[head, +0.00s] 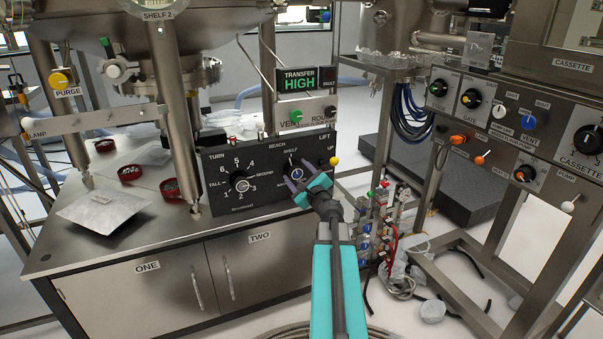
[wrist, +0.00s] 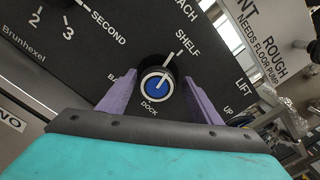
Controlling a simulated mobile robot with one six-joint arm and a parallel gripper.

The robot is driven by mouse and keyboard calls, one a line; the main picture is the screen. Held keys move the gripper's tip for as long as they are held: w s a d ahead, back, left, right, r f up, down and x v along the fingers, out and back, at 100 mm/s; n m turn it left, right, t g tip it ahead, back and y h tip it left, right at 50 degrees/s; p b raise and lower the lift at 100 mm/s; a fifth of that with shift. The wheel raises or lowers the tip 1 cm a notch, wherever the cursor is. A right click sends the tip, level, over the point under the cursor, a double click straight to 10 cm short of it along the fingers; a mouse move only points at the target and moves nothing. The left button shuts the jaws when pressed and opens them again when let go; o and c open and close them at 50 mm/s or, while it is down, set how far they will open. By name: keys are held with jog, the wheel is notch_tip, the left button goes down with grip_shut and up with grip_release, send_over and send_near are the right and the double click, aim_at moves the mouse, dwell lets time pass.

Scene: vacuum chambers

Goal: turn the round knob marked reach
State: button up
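The reach knob is a round black knob with a blue cap (wrist: 157,85) on the black panel. Its white pointer line aims up and right, toward the word SHELF. DOCK is printed below it, and a partly hidden word starting "BA" is at lower left. In the head view the knob (head: 297,173) shows under the REACH label at the panel's right part. My gripper (wrist: 158,79) is open, with one purple finger on each side of the knob and narrow gaps visible. I cannot tell whether the fingers touch it. In the head view my gripper (head: 301,178) is at the panel front.
A larger numbered TURN knob (head: 240,182) is on the same panel to the left. A yellow ball-tipped lever (head: 334,160) stands just right of my gripper. A steel cabinet (head: 150,290) is below. Valves and hoses (head: 380,225) are at the right.

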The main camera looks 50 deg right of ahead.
jog(key=shift+a+f, duration=0.1)
jog(key=shift+a, duration=0.05)
jog(key=shift+s, duration=0.15)
jog(key=shift+v, duration=2.7)
jog(key=shift+p, duration=1.3)
jog(key=p, duration=0.3)
jog(key=shift+s+a, duration=0.2)
jog(key=shift+s, duration=0.05)
jog(key=p+v, duration=0.1)
jog(key=p, duration=0.4)
jog(key=shift+s+a, duration=0.1)
jog(key=shift+s, duration=0.25)
jog(key=p, duration=1)
send_near(297, 173)
jog(key=v, duration=0.3)
jog(key=shift+s+f, duration=0.15)
jog(key=shift+f, duration=0.1)
